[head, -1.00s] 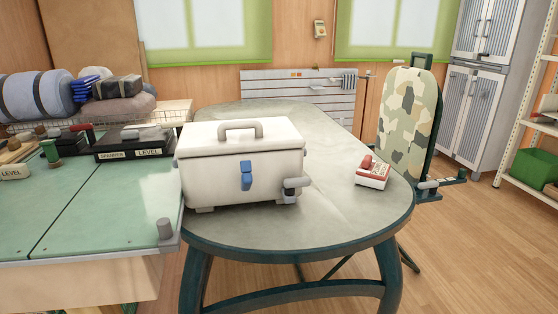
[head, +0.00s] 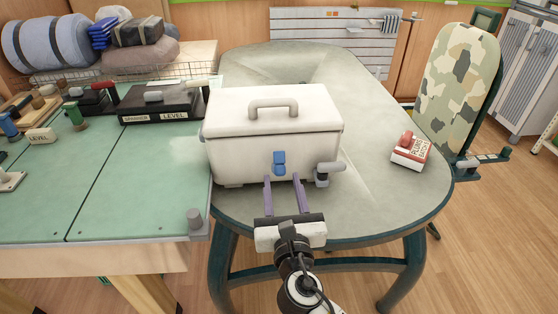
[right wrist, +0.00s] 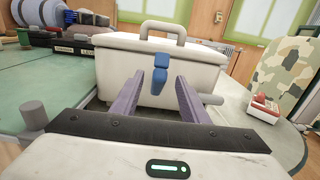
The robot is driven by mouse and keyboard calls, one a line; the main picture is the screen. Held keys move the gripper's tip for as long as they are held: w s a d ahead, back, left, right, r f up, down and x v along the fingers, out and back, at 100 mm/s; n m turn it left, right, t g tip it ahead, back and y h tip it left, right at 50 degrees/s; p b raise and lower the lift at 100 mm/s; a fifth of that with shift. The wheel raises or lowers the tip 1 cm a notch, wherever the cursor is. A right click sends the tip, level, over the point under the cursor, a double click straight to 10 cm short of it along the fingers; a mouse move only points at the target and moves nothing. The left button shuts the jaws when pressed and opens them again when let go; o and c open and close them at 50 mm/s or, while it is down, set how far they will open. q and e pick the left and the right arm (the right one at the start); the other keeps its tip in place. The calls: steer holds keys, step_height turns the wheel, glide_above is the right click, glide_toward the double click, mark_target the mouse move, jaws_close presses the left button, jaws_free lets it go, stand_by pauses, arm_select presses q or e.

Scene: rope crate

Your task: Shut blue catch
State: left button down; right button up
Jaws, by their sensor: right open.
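A white lidded crate (head: 240,157) stands on the oval table, its lid down and its grey handle on top. The blue catch (head: 279,162) is on its front face, near the middle; in the right wrist view the blue catch (right wrist: 161,72) hangs from the lid edge down the front. I cannot tell whether it is fastened. My right gripper (head: 286,181) is open and empty, its purple fingers pointing at the crate just below the catch. In the right wrist view the fingertips (right wrist: 158,80) flank the catch, left and right. My left gripper is not in view.
A grey fitting (head: 329,173) juts from the crate's lower right front. A red and white box (head: 410,153) lies on the oval table (head: 375,190) to the right. A green workbench (head: 130,195) adjoins at left, with a grey post (head: 194,218) at its corner.

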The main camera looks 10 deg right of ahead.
mark_target(280, 172)
steer(key=w, duration=0.7)
steer(key=shift+w, duration=0.15)
jaws_close()
